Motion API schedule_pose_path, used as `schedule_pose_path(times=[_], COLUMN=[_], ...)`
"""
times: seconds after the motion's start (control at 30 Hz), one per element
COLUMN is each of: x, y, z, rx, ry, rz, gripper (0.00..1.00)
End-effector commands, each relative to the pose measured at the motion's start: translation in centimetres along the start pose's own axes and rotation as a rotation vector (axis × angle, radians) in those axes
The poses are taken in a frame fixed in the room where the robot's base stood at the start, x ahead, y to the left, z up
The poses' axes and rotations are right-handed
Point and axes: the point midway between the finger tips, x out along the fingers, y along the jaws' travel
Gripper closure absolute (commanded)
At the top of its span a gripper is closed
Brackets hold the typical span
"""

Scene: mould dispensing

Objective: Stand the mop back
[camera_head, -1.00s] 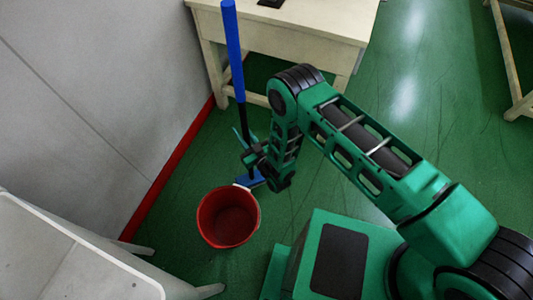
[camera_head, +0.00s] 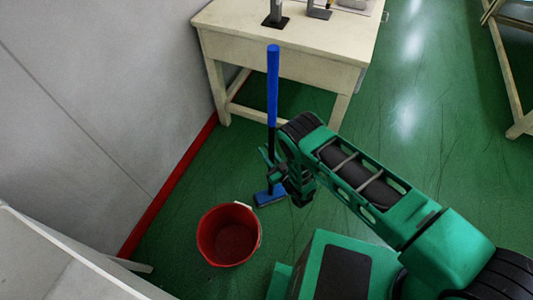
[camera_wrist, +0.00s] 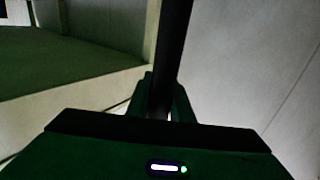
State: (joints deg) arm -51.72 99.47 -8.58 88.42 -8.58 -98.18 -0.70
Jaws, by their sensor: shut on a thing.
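The mop (camera_head: 272,88) has a blue upper handle, a dark lower shaft and a blue head. It stands nearly upright, with its head (camera_head: 268,198) low by the floor, behind and right of the red bucket (camera_head: 230,236). I cannot tell whether the head touches the floor. My gripper (camera_head: 272,172) is shut on the dark lower shaft. In the wrist view the shaft (camera_wrist: 174,50) runs up from between my gripper's fingers (camera_wrist: 162,102). The bucket is upright, looks empty and has a pale spout or handle part at its rim.
A cream table (camera_head: 300,52) with small devices on it stands behind the mop. A grey wall (camera_head: 100,90) with a red skirting strip (camera_head: 160,200) runs along the left. A pale piece of furniture (camera_head: 60,265) is at the lower left. Green floor is free right of the table.

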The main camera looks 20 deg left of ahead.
Motion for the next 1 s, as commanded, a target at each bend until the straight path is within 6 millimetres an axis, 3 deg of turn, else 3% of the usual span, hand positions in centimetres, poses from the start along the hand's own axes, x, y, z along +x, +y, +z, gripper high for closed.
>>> schedule_pose_path(times=[0.13, 0.53, 0.57, 0.6, 1.0], x=[0.1, 0.1, 0.1, 0.1, -0.2], y=[0.0, 0.0, 0.0, 0.0, -0.1], z=[1.0, 1.3, 1.4, 1.4, 1.2], rx=[0.001, 0.0, 0.0, 0.0, 0.0], ry=[0.005, 0.005, 0.002, 0.002, 0.0], rz=[0.0, 0.0, 0.0, 0.0, 0.0], gripper=[1.0, 1.0, 0.73, 0.63, 0.61])
